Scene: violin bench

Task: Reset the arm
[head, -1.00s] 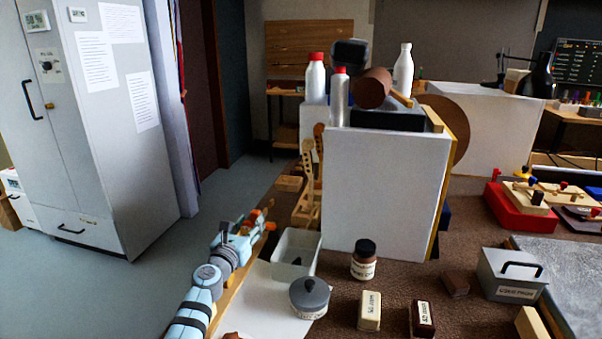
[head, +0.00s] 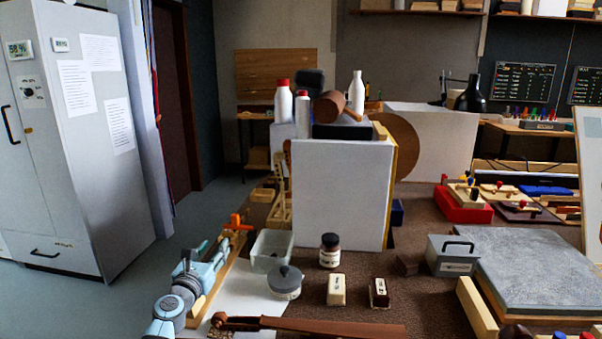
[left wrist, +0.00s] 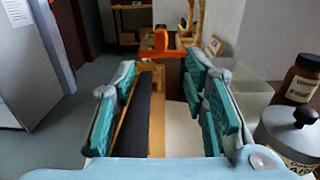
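My left arm comes in at the lower left of the head view. Its gripper (head: 208,260) is over the left edge of the bench, beside a long wooden bar (head: 222,268) with an orange clamp (head: 237,222) at its far end. In the left wrist view the two teal finger pads stand wide apart, so the gripper (left wrist: 168,105) is open. A wooden strip and a dark strip (left wrist: 139,115) show between and beyond the fingers; nothing is visibly held. My right gripper is in neither view.
A clear plastic bin (head: 271,262), a grey lidded pot (head: 285,281) and a brown jar (head: 329,251) stand right of the gripper. A brown scroll-ended neck (head: 330,327) lies along the front. A large white panel (head: 342,195) blocks the middle. Floor is open at left.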

